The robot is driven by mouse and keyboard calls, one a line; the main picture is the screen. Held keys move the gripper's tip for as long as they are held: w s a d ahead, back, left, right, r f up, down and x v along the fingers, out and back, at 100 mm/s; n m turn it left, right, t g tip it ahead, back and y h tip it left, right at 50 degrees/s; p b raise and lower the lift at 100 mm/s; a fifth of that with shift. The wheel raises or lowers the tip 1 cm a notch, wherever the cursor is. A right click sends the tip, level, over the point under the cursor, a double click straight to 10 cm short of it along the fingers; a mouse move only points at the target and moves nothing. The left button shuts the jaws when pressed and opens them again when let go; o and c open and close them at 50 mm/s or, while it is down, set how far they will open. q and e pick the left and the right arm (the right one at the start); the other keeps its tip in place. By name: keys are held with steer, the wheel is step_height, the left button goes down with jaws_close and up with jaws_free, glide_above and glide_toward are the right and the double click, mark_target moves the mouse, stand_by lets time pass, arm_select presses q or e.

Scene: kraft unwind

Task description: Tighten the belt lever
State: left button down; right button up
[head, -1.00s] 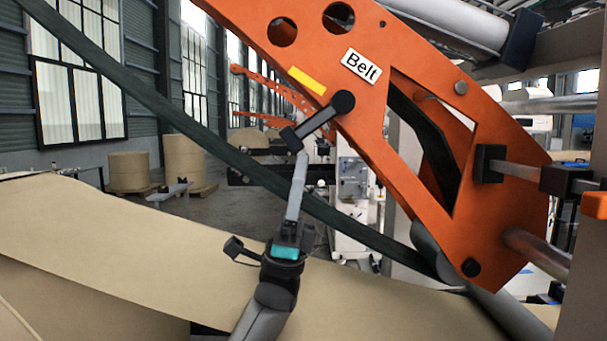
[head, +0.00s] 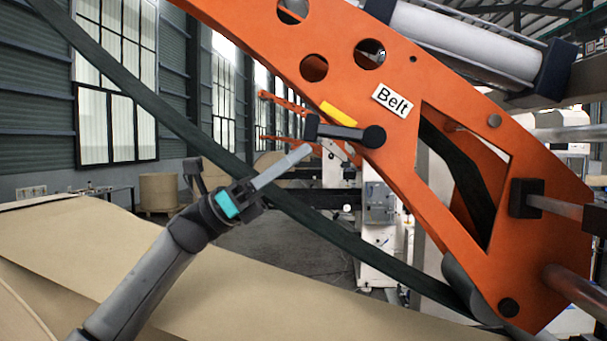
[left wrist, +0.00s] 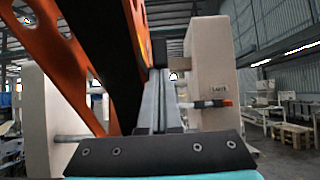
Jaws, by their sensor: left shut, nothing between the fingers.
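The belt lever (head: 345,132) is a black bar on the orange arm (head: 440,120), beside the white "Belt" label (head: 393,101). Its round pivot is at its right end. The bar points left, close to level, with its block-shaped free end slightly higher than the pivot. My left gripper (head: 307,150) comes from the lower left. Its grey fingers are shut with nothing between them, and their tips are just under the lever's free end; I cannot tell if they touch. In the left wrist view, the shut fingers (left wrist: 160,76) point at a dark block. My right gripper is not in view.
A dark belt (head: 150,105) runs diagonally behind my left gripper. A yellow mark (head: 338,113) lies just above the lever. Brown kraft paper (head: 270,285) spreads below.

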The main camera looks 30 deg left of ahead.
mark_target(307, 114)
arm_select(q)
steer(key=shift+a+r+p, duration=0.1)
steer(key=shift+r+p, duration=0.35)
steer(key=shift+r, duration=2.1)
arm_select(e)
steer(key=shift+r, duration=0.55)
arm_select(q)
steer(key=shift+r, duration=0.15)
